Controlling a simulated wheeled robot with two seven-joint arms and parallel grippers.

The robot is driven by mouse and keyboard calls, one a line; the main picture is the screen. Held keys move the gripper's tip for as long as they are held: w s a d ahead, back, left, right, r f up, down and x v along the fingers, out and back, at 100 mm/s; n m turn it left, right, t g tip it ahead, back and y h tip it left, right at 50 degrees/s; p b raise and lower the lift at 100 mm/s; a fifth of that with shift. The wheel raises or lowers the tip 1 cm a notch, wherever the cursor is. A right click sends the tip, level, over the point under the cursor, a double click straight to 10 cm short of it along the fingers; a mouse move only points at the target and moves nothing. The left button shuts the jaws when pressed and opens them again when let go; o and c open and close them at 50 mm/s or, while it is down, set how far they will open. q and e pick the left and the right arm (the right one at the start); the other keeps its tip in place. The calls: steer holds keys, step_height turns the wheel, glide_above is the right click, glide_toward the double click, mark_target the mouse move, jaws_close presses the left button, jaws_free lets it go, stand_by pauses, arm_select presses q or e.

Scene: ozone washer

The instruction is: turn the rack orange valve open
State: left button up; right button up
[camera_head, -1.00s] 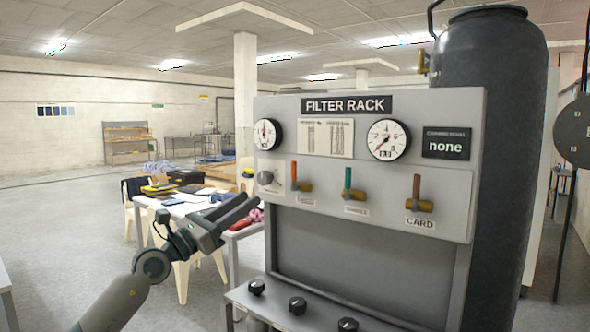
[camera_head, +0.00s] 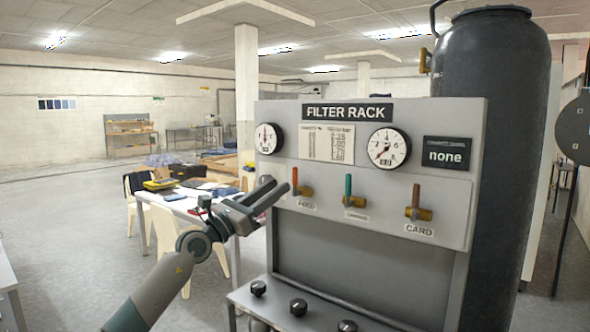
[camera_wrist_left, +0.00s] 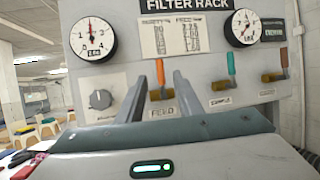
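The rack's orange-handled valve (camera_head: 294,178) is the leftmost of three on the filter rack's front panel. Its handle stands upright on a brass body, above a small label. It also shows in the left wrist view (camera_wrist_left: 160,72). My left gripper (camera_head: 272,190) is just left of this valve in the head view, pointing at the panel. In the left wrist view its two fingers (camera_wrist_left: 158,92) are apart, with the orange handle seen between them, beyond the tips. I see no contact with the valve. My right gripper is not in view.
A teal-handled valve (camera_head: 348,187) and a brown-handled valve (camera_head: 415,197) stand to the right. A grey knob (camera_wrist_left: 100,99) is left of the orange valve. Two gauges (camera_head: 388,148) sit above. Black knobs (camera_head: 298,307) line the lower ledge. A cluttered table (camera_head: 182,206) stands behind left.

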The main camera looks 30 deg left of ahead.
mark_target(295, 191)
arm_select(q)
steer(key=p+x, duration=0.2)
steer(key=x, duration=0.6)
steer(key=shift+w+d, duration=0.1)
steer(key=shift+c, duration=0.4)
jaws_close()
